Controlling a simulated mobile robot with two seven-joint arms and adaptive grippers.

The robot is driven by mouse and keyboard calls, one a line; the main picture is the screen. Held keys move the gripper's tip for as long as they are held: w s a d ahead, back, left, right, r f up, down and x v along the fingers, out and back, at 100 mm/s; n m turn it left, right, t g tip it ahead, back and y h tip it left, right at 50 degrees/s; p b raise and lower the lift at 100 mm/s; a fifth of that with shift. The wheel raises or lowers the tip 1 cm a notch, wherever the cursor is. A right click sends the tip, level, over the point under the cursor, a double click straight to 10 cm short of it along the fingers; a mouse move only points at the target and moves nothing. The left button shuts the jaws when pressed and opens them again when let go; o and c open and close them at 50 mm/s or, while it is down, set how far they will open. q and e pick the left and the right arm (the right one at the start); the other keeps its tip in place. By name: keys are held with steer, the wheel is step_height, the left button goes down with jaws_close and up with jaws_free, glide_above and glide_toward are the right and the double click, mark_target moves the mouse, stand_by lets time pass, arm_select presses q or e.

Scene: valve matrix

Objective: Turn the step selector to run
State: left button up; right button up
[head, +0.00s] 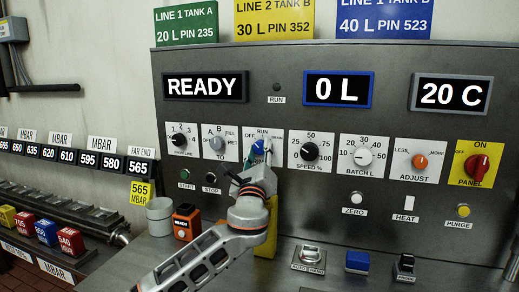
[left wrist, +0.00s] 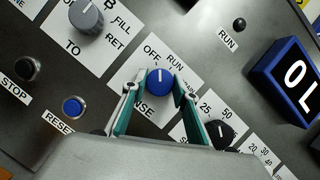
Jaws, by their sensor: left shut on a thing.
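The step selector is a blue knob (left wrist: 160,79) on a white plate marked OFF, RUN and a partly hidden word ending in NSE. In the head view the knob (head: 258,148) is mostly covered by my gripper. My left gripper (head: 258,160) reaches the panel from below. In the left wrist view its teal-lined fingers (left wrist: 158,88) stand on both sides of the blue knob and are shut on it. The knob's white pointer line is nearly upright in that picture, toward the space between OFF and RUN; I cannot tell exactly which mark it meets. My right gripper is not in view.
A grey knob (head: 217,143) sits left of the selector and a black speed knob (head: 309,151) close to its right. The unlit RUN lamp (head: 277,87) is above. START and STOP buttons (head: 210,178) are lower left. The READY display (head: 205,86) is above left.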

arm_select(q)
steer(key=shift+a+r+m+h+p, duration=0.1)
steer(key=shift+r+m+h+p, duration=0.1)
steer(key=shift+m+h+p, duration=0.65)
steer(key=m+h, duration=0.1)
steer(key=m, duration=0.2)
steer(key=m+h+p, duration=0.1)
steer(key=m, duration=0.2)
steer(key=shift+a+f+m+h, duration=0.1)
steer(key=shift+m+h, duration=0.25)
steer(key=m+h+p, duration=0.1)
steer(key=m, duration=0.1)
steer(key=shift+m+g, duration=0.3)
steer(key=shift+m, duration=0.1)
steer(key=shift+f+m+h+p, duration=0.15)
steer(key=shift+m+h+p, duration=0.2)
steer(key=shift+m+h, duration=0.35)
steer(key=o, duration=1.1)
steer(key=v, duration=1.2)
steer(key=shift+r, duration=0.25)
